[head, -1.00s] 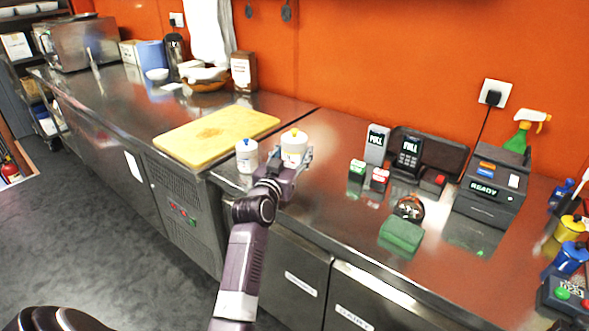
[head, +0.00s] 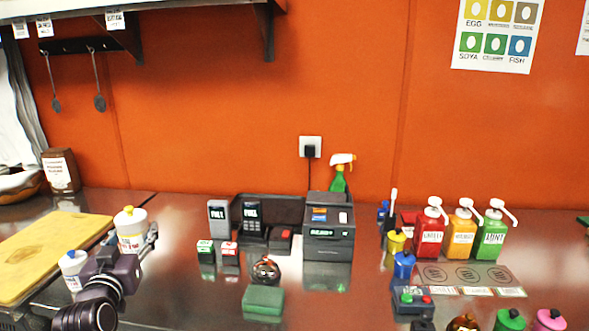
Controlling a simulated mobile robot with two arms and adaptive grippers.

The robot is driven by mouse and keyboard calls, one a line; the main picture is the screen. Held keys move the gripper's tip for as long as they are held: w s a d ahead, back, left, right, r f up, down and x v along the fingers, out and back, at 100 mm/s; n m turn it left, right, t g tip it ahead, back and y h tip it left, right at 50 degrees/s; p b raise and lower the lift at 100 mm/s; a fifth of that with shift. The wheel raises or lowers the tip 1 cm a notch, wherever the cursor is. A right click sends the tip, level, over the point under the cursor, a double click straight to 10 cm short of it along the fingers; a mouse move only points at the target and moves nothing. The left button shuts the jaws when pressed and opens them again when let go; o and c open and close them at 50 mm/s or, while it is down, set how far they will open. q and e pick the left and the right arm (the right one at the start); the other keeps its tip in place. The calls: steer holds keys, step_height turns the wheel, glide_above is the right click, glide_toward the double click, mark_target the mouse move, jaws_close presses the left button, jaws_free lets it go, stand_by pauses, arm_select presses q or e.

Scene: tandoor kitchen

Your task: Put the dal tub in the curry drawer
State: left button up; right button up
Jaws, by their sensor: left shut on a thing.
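A white tub with a yellow knob (head: 131,226) stands at the left of the steel counter, beside the cutting board. My left gripper (head: 134,246) is shut on it from the near side, with a finger showing at its right. The label is too small to read, so I cannot tell if it is the dal tub. A second white tub with a blue knob (head: 72,267) is just left of the gripper and is partly hidden by it. The curry drawer is out of view. My right gripper is not in view.
A wooden cutting board (head: 42,247) lies at the left. A green block (head: 263,301), small black devices and a dark printer-like box (head: 329,240) stand mid-counter. Red, orange and green pump bottles (head: 461,235) stand at the right. Bare counter lies right of the held tub.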

arm_select(q)
steer(key=s+d+f+m+h, duration=0.1)
steer(key=s+d+f+h, duration=0.1)
steer(key=s+d+f, duration=0.9)
steer(key=s+d, duration=0.2)
steer(key=s, duration=0.3)
steer(key=s+d+m+h, duration=0.1)
steer(key=s+d, duration=0.2)
steer(key=s, duration=0.4)
steer(key=s+d+f, duration=0.1)
steer(key=s+d, duration=0.3)
steer(key=s, duration=0.3)
steer(key=shift+f+h, duration=0.35)
steer(key=shift+h, duration=0.05)
steer(key=w+a+r+y, duration=0.1)
steer(key=w+a, duration=0.4)
steer(key=w, duration=0.4)
steer(key=w+a+r+y, duration=0.1)
steer(key=w+a, duration=0.4)
steer(key=w, duration=0.5)
steer(key=w+a+r+n+y, duration=0.2)
steer(key=w+a+r, duration=1.1)
steer(key=a+r, duration=0.1)
steer(key=shift+r, duration=0.55)
